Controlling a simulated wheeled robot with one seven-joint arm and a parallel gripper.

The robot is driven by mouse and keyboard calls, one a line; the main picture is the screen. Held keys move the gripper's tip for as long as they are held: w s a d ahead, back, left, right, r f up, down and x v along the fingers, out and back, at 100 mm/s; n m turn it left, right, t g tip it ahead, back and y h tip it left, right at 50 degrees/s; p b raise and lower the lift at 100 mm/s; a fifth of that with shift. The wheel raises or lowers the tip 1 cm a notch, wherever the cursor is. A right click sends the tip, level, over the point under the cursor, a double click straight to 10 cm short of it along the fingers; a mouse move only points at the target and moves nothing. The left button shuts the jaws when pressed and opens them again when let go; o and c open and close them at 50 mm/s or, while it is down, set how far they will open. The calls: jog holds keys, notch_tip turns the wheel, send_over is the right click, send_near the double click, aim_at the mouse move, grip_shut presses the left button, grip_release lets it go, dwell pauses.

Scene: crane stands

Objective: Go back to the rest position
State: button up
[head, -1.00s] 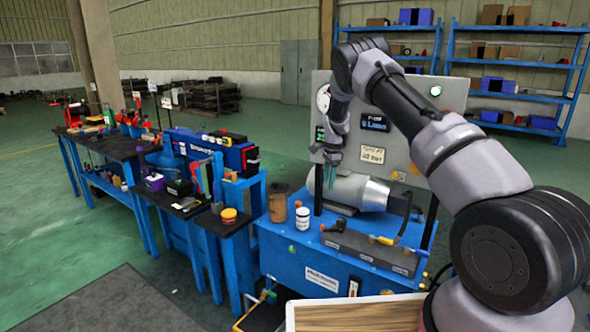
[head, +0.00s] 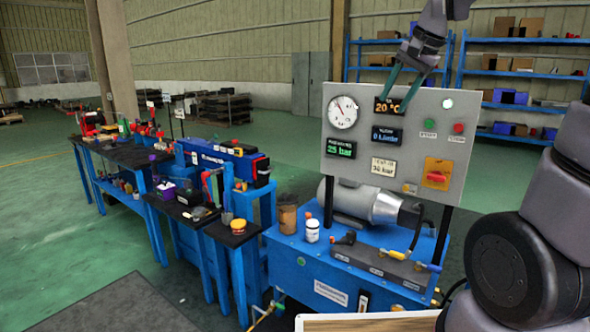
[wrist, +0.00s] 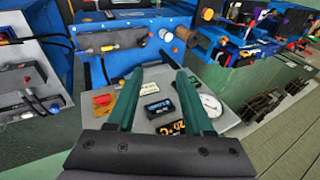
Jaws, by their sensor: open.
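My gripper (head: 404,82) is raised at the top of the head view, in front of the upper part of the grey control panel (head: 408,188). Its two green fingers are spread apart with nothing between them. In the wrist view the open fingers (wrist: 157,88) point over the panel (wrist: 228,118), whose displays show upside down. My arm rises along the right side of the head view, and part of it is out of frame.
The blue hydraulic bench (head: 290,262) carries a grey motor (head: 368,200), a white bottle (head: 312,231) and a brown container (head: 288,219). Dark-topped blue tables (head: 112,155) stand at left. Blue shelves (head: 462,70) stand behind. Green floor at left is open.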

jog(key=s+n+t, duration=0.2)
jog(key=s+n, duration=0.2)
jog(key=s, duration=1.3)
jog(key=shift+d+f+h, duration=0.35)
jog(key=shift+d+h, duration=0.05)
